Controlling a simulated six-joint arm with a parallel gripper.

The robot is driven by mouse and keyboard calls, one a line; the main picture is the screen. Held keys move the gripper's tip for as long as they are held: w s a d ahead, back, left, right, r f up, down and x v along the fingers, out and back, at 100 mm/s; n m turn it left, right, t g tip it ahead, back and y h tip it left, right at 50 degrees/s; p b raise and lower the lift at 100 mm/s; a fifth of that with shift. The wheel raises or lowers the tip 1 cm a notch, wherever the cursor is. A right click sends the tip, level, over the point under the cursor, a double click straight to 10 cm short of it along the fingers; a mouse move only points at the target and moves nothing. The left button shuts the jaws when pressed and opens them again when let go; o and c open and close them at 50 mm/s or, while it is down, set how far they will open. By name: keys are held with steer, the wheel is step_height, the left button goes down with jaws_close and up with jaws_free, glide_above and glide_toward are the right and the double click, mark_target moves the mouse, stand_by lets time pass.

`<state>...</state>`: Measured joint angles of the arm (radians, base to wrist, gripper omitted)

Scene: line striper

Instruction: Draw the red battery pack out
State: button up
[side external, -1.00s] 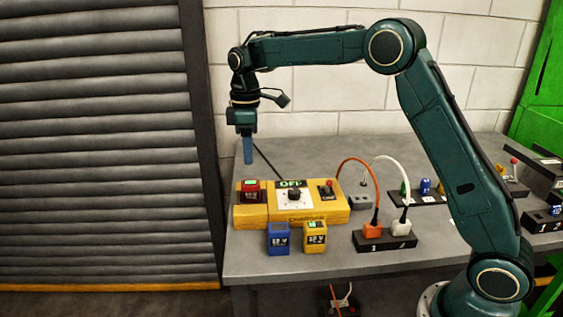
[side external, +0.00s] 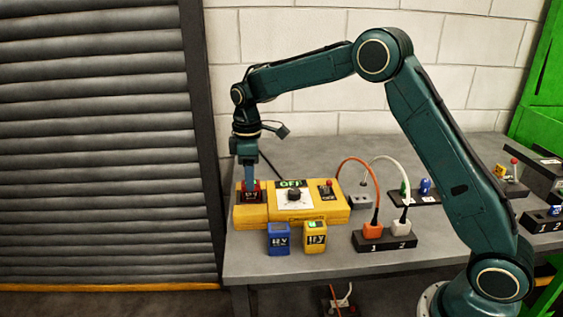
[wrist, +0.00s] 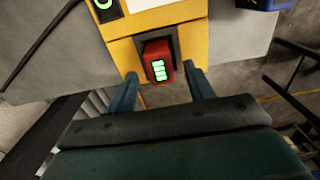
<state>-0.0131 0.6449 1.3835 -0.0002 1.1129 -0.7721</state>
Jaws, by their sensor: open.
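The red battery pack (wrist: 158,63) sits in a dark slot at the end of the yellow line striper box (wrist: 121,55). Its green charge display faces the wrist camera. In the side view the red pack (side external: 257,186) is partly hidden by my gripper (side external: 248,187), at the left end of the yellow box (side external: 333,211). In the wrist view my gripper (wrist: 162,86) is open, with one finger to each side of the pack's near end. I cannot tell whether either finger touches it.
A blue pack (side external: 278,239) and a yellow pack (side external: 314,237) stand in front of the box. A dark socket block (side external: 385,241) with orange and white plugs stands to the right. Bare grey table (side external: 300,267) lies along the front.

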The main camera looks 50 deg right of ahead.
steer(key=shift+f, duration=1.2)
steer(key=c, duration=0.9)
